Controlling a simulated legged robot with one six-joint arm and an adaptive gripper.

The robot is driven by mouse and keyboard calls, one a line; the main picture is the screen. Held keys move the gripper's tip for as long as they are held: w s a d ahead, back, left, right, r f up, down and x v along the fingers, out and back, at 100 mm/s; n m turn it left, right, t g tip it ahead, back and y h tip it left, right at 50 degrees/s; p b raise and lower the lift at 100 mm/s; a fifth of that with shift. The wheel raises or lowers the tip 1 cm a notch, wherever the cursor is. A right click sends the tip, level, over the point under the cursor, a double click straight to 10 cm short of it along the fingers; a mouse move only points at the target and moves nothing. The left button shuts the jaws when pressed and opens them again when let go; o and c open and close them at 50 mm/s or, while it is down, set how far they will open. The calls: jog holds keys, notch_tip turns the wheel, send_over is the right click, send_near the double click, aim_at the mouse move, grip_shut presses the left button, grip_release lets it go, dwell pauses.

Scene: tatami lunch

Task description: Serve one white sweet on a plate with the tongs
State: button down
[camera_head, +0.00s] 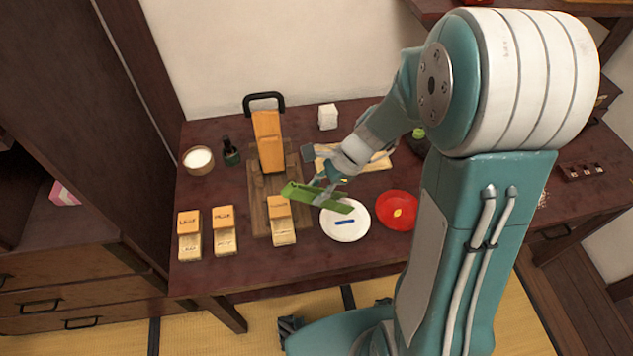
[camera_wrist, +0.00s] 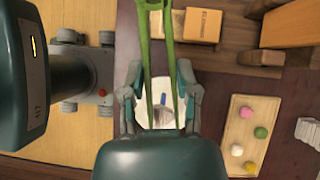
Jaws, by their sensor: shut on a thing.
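My gripper (camera_head: 326,182) is shut on the green tongs (camera_head: 302,194), above the table and left of the white plate's centre. In the wrist view my gripper (camera_wrist: 160,88) has the tongs (camera_wrist: 145,50) between its fingers, their arms running out of the top edge, so their far ends are hidden there. The white plate (camera_head: 338,233) has a blue mark and also shows between the fingers (camera_wrist: 152,115). A white sweet (camera_wrist: 237,150) lies on a wooden board (camera_wrist: 236,125) with a pink, a yellow and a green sweet. I cannot see a sweet in the tongs.
A red plate (camera_head: 388,218) stands right of the white one. Several wooden label boxes (camera_head: 224,241) stand along the front left. A bowl (camera_head: 198,168), a dark bottle (camera_head: 230,158), a tall orange-and-black item (camera_head: 267,135) and a white block (camera_head: 327,117) stand farther back.

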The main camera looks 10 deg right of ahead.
jog(key=f, duration=0.3)
jog(key=d+f, duration=0.1)
jog(key=f, duration=0.1)
jog(key=shift+d+f, duration=0.1)
jog(key=shift+f, duration=0.3)
jog(key=c, duration=0.7)
grip_release()
jog(key=shift+a, duration=0.25)
jog(key=shift+d, duration=0.1)
notch_tip(320, 180, up, 10)
jog(key=shift+r, duration=0.1)
